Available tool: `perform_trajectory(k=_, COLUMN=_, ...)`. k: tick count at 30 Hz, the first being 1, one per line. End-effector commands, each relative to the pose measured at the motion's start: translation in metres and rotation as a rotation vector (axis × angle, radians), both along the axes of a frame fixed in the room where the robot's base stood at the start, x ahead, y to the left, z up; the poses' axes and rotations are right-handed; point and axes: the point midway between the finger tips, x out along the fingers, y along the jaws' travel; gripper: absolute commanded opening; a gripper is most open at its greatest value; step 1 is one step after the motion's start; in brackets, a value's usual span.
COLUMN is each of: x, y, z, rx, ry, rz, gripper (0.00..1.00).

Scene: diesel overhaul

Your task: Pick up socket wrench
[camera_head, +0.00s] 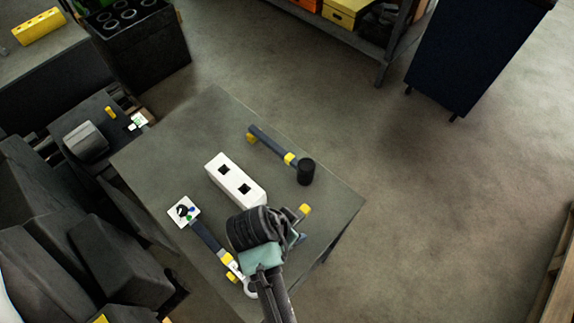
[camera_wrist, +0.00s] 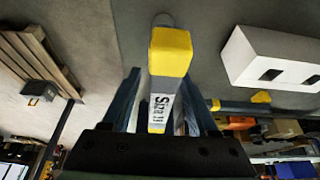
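A dark-handled tool (camera_head: 272,146) with yellow parts and a black round socket (camera_head: 305,172) at its right end lies on the table. A second dark wrench (camera_head: 207,236) lies at the table's front, with a yellow part and a pale ring end. In the wrist view my gripper (camera_wrist: 161,88) has its two blue-grey fingers on either side of a pale bar (camera_wrist: 160,108) marked "Size 13", with a yellow end (camera_wrist: 170,52). I cannot tell whether the fingers touch it. In the head view my gripper (camera_head: 298,238) is near the table's right edge, beside a yellow tip (camera_head: 304,210).
A white block (camera_head: 236,181) with two square holes lies in the middle of the table (camera_head: 195,125). A small white plate (camera_head: 183,212) is at the left front. A shelf with boxes (camera_head: 345,12) and a dark cabinet (camera_head: 475,50) stand behind.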

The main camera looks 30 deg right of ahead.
Motion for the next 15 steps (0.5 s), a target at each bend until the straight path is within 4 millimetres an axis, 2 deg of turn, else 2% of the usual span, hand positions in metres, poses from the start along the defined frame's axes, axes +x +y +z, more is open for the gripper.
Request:
perform_trajectory(k=1, x=0.0001, y=0.0000, z=0.0002, rx=0.000, ry=0.000, rz=0.000, gripper=0.51)
perform_trajectory(k=9, x=0.0000, y=0.0002, z=0.0004, rx=0.000, ry=0.000, rz=0.000, gripper=0.02)
perform_trajectory(k=10, x=0.0001, y=0.0001, z=0.0004, rx=0.000, ry=0.000, rz=0.000, gripper=0.00)
perform_trajectory(k=15, x=0.0000, y=0.0002, z=0.0005, rx=0.000, ry=0.000, rz=0.000, gripper=0.00)
